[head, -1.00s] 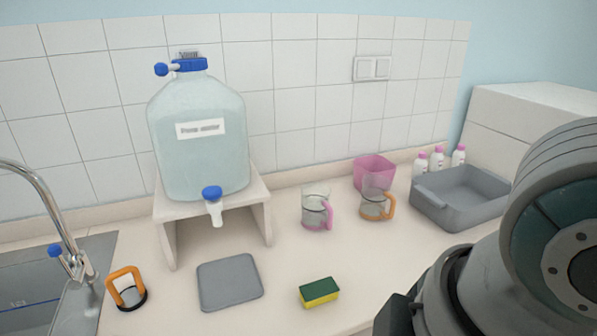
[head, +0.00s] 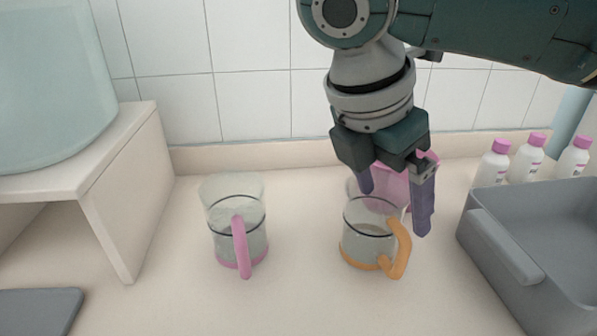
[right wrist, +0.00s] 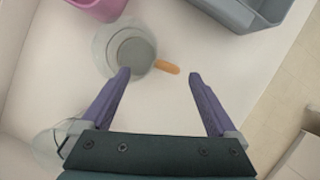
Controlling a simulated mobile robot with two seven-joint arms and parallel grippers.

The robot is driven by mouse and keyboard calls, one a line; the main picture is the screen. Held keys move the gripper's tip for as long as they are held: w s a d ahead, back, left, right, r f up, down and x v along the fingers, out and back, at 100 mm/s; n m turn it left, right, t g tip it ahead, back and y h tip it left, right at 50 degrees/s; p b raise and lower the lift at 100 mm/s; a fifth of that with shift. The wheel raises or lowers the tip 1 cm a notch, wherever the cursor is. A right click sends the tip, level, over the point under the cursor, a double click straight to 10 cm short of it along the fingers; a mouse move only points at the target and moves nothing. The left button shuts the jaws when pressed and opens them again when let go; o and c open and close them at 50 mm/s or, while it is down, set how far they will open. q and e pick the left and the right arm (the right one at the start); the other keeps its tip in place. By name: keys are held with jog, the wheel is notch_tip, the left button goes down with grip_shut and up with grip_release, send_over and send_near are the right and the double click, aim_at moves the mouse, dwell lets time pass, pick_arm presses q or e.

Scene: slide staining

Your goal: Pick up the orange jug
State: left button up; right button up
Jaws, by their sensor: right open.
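The orange jug (head: 366,238) is a clear glass jug with an orange base and orange handle, standing upright on the counter in the head view. Its handle points to the right and toward the camera. My right gripper (head: 394,210) is open and empty, above and just behind the jug, fingers pointing down. In the right wrist view the jug (right wrist: 127,52) lies ahead of the left fingertip, and its orange handle (right wrist: 167,67) lies ahead of the gap between the fingers (right wrist: 159,75). I cannot tell whether a finger touches the jug. My left gripper is not in view.
A pink-handled jug (head: 238,240) stands to the left. A pink container (head: 427,163) is behind the orange jug, partly hidden by my gripper. A grey basin (head: 505,245) stands to the right, with white bottles (head: 528,158) behind it. The counter in front is clear.

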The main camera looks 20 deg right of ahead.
aim_at(394, 231)
jog(key=x, duration=0.3)
jog(key=shift+s+a, duration=0.2)
jog(key=shift+a, duration=0.05)
jog(key=b+x, duration=0.1)
jog(key=x, duration=0.5)
jog(key=shift+w, duration=0.1)
jog(key=c, duration=1.4)
